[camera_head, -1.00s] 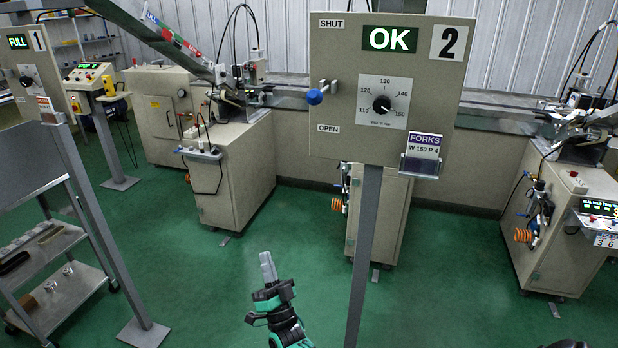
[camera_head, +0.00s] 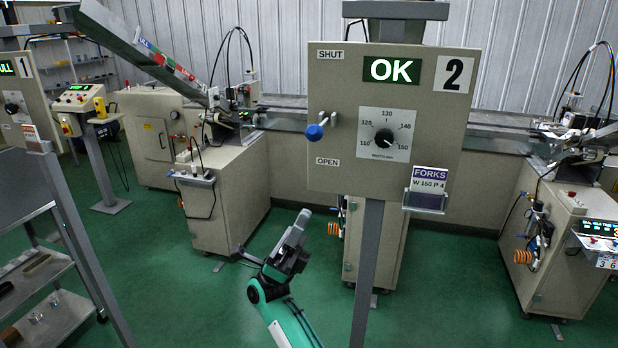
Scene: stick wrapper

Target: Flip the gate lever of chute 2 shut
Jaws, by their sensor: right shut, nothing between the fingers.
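The chute 2 panel (camera_head: 440,125) stands on a grey post, with a green-lit OK display (camera_head: 391,69) and a large 2 (camera_head: 454,74). The gate lever (camera_head: 315,132) has a blue knob and sits at the panel's left edge. My right gripper (camera_head: 304,215) is below and left of the panel, pointing up, fingers shut and empty. It is clear of the lever. My left gripper is not in view.
A width dial (camera_head: 383,135) and a FORKS card (camera_head: 429,179) are on the same panel. The chute 1 panel (camera_head: 18,105) stands at the far left. A shelf cart (camera_head: 45,290) is at lower left. Machines line the back wall; green floor (camera_head: 190,310) is open between.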

